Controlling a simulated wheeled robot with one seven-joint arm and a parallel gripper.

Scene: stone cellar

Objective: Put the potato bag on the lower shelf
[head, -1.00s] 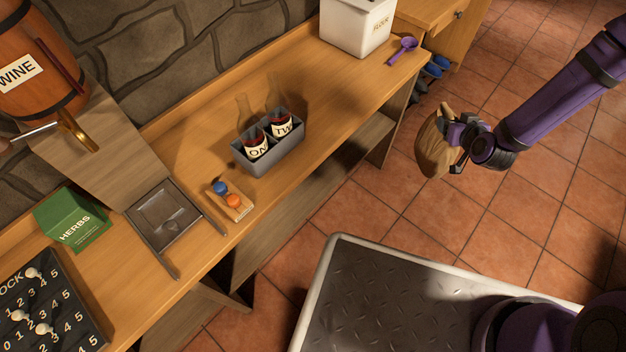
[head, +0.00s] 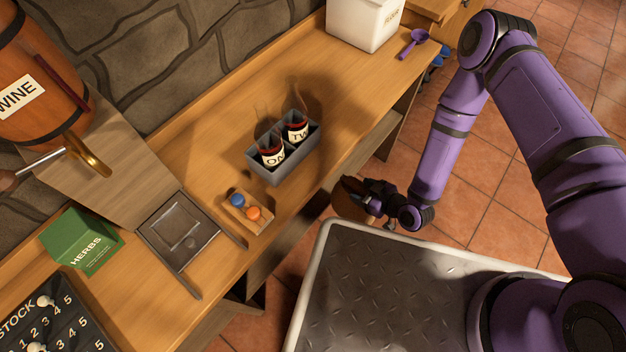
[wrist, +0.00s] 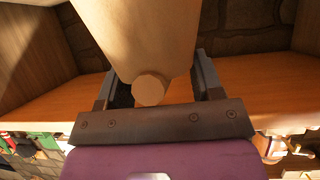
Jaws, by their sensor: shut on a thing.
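The potato bag, a brown sack (head: 350,199), is held in front of the wooden counter at its open side. My gripper (head: 372,199) is shut on it. In the wrist view the tan bag (wrist: 140,40) sits between the two fingers (wrist: 155,88), with a round knob-like end towards the camera. The lower shelf (head: 296,228) shows only as a strip below the counter top in the head view. In the wrist view, a wooden board (wrist: 250,98) lies behind the bag, with side panels and a stone wall beyond. I cannot tell whether the bag touches the shelf.
The counter top (head: 215,262) holds a grey bottle caddy (head: 283,165), a small block with blue and orange balls (head: 245,215), a green herbs box (head: 80,240) and a white flour bin (head: 362,25). A metal-topped platform (head: 390,290) stands close in front of the counter.

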